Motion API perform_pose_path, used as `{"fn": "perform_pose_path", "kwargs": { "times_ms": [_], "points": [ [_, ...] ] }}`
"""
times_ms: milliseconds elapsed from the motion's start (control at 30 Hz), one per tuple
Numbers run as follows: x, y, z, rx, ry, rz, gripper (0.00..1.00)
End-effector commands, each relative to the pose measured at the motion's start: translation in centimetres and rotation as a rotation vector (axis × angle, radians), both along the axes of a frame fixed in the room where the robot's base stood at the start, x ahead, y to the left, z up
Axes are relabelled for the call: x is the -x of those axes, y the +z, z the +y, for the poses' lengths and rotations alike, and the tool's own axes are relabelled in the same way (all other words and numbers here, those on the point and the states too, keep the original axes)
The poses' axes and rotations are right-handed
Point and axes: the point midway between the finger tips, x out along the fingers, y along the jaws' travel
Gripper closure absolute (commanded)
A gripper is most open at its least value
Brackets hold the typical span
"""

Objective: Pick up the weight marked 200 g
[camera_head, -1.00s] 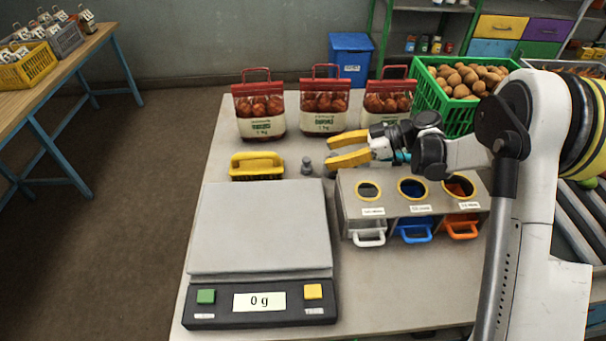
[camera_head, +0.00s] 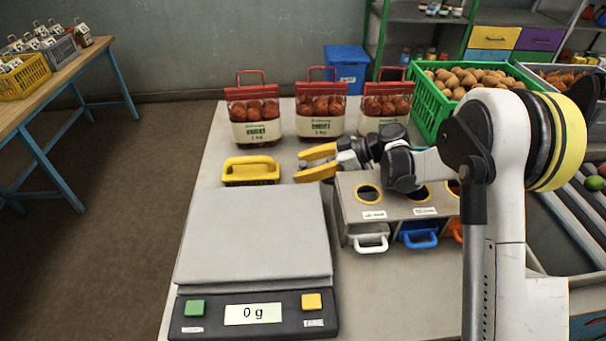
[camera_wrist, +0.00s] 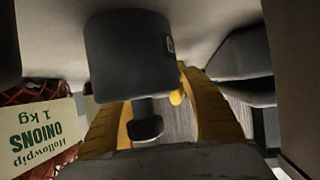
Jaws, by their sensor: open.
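In the wrist view a dark knob-like piece (camera_wrist: 146,128) shows between the yellow fingers. A large dark block covers part of the fingers there. No 200 g mark is readable.
The scale (camera_head: 252,235) reads 0 g in front. The grey box (camera_head: 395,207) with drawers is right. Several onion sacks (camera_head: 321,117) stand behind, with a green potato crate (camera_head: 430,112) at the back right.

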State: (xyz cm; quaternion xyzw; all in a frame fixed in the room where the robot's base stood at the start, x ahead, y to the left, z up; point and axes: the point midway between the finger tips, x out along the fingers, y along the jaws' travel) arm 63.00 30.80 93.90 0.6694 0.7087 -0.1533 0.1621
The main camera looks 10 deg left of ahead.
Motion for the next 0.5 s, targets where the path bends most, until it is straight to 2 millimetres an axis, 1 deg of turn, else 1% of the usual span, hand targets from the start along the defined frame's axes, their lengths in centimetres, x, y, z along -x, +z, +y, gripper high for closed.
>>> {"fn": "perform_pose_path", "kwargs": {
  "times_ms": [67,167,200,233,267,500],
  "points": [
    [0.00,0.07,-0.03,0.000,0.000,0.000,0.46],
    [0.00,0.08,-0.04,0.000,0.000,0.000,0.75],
    [0.00,0.08,-0.04,0.000,0.000,0.000,0.87],
    [0.00,0.07,-0.05,0.000,0.000,0.000,0.96],
    [0.00,0.05,-0.06,0.001,0.000,0.000,1.00],
    [0.00,-0.02,-0.10,0.002,0.000,0.000,1.00]
  ]
}}
